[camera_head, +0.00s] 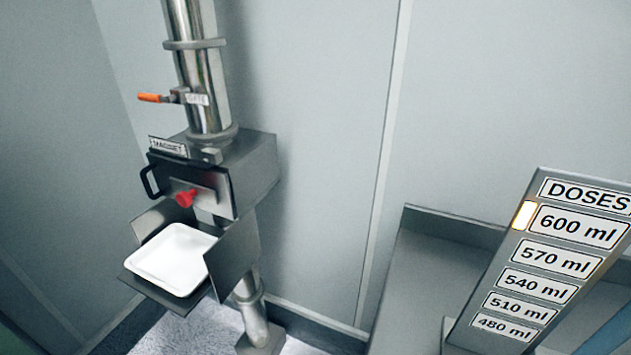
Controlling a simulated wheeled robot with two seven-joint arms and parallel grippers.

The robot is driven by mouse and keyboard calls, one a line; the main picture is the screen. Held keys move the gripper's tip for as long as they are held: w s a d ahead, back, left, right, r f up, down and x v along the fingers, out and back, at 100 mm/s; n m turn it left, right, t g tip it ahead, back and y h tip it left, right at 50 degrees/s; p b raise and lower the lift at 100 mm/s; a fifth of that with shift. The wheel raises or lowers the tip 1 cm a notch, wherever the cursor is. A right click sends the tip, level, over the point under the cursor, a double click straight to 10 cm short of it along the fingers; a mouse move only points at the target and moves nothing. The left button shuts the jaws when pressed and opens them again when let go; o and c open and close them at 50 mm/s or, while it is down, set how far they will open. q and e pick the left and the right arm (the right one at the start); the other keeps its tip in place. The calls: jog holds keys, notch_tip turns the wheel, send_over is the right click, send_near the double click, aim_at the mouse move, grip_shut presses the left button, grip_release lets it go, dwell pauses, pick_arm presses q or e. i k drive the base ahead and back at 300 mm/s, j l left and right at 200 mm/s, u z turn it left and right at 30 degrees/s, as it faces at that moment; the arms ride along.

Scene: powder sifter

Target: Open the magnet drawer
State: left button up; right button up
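The magnet drawer (208,191) is a dark metal front in a grey box on the vertical steel pipe. A plate reading MAGNET (168,147) sits above it. A black handle (150,181) is at the left of its front, and a red knob (186,198) sticks out near its lower middle. The drawer front looks flush with the box, closed. Neither gripper shows in the head view.
A white tray (175,257) rests on a metal shelf with side walls below the box. An orange-handled valve (150,98) sits on the pipe above. A DOSES panel (560,255) with several labels and a grey metal bench (415,285) stand at the right.

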aim_at(163, 168)
jog(key=i+j, duration=0.1)
jog(key=j, duration=0.4)
jog(key=i+j, duration=0.1)
jog(key=j, duration=0.4)
jog(key=i+j, duration=0.15)
jog(key=j, duration=0.35)
